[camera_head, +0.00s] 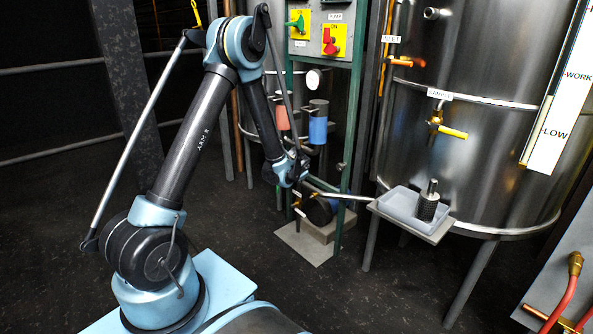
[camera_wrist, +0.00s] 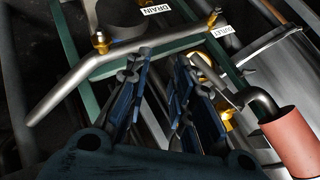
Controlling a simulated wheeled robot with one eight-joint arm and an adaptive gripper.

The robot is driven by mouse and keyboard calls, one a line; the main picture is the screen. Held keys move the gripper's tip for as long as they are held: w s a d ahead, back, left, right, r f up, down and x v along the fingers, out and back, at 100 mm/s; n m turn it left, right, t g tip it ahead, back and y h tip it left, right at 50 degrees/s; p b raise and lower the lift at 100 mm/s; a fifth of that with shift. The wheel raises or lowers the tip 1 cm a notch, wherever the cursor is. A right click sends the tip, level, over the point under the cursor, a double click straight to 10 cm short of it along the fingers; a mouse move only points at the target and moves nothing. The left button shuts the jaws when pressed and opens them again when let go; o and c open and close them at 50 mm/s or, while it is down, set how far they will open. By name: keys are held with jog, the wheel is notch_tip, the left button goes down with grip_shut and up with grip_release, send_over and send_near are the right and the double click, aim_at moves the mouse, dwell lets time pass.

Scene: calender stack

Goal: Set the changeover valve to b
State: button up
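My gripper (camera_wrist: 163,64) has its two blue fingers apart, with nothing held between them. In the head view it hangs at the arm's end, near the low pipework under the red cup (camera_head: 281,118) and blue cup (camera_head: 318,125). In the wrist view a bent grey metal bar (camera_wrist: 125,50) crosses beyond the fingertips. A brass fitting (camera_wrist: 226,115) and a grey elbow (camera_wrist: 259,102) lie right of the fingers, by the red cup (camera_wrist: 294,143). I cannot make out which part is the changeover valve, and no b mark is readable. The fingers hide part of the fittings.
A green frame post (camera_head: 355,110) stands beside the cups. A steel tank (camera_head: 470,75) stands right of it. A grey tray (camera_head: 402,207) holding a dark knurled cylinder (camera_head: 428,203) sits by the tank. A DRAIN label (camera_wrist: 155,9) shows past the bar. Dark floor lies open below.

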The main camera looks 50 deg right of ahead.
jog(key=w+a+f+n+g, duration=0.1)
jog(key=w+a+f+g, duration=0.15)
jog(key=w, duration=0.25)
jog(key=w+a+f+n+g, duration=0.1)
jog(key=w+a+f+g, duration=0.1)
jog(key=w+g, duration=0.2)
jog(key=w+a+r+g+h, duration=0.3)
jog(key=w+r+g+h, duration=0.15)
jog(key=w+r, duration=0.5)
jog(key=s+r+x, duration=0.1)
jog(key=x, duration=1.6)
jog(key=shift+g, duration=0.3)
jog(key=shift+d, duration=0.1)
grip_shut()
